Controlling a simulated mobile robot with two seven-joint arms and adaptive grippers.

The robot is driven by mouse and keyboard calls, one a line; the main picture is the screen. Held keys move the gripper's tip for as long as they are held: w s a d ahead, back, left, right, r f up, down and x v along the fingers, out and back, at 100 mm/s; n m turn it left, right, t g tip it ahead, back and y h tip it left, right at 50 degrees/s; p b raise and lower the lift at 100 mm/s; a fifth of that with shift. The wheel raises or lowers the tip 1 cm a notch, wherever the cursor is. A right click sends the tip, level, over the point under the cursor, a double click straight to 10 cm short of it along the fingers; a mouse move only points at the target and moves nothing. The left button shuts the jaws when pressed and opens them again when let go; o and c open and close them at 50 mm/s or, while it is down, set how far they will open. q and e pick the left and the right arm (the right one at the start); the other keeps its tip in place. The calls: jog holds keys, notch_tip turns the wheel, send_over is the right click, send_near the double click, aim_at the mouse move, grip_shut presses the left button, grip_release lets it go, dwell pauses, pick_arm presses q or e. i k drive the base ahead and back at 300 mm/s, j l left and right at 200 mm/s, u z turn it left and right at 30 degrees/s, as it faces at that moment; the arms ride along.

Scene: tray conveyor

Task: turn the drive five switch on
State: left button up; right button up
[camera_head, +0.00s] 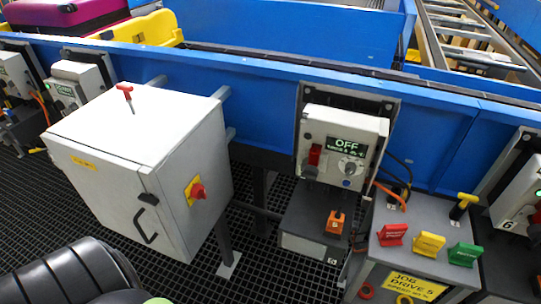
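A light grey drive box (342,143) is mounted on the blue conveyor side at centre right. Its dark display (346,147) reads OFF in green, with a smaller line too blurred to read surely. A red switch (314,156) sits on its face left of a round knob (350,167). I cannot tell the switch lever's exact position. A yellow card (414,287) on the stand at lower right reads JOB DRIVE 5, with a speed line below. Neither my left nor my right gripper shows.
A large grey cabinet (135,160) with a black handle and red knob (197,191) juts out left of the drive box. A stand (400,250) with red, yellow and green tags is at right. A black ribbed thing (65,278) fills the bottom left. Grating floor (265,280) lies between.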

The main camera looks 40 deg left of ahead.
aim_at(310, 174)
jog(key=u, duration=0.8)
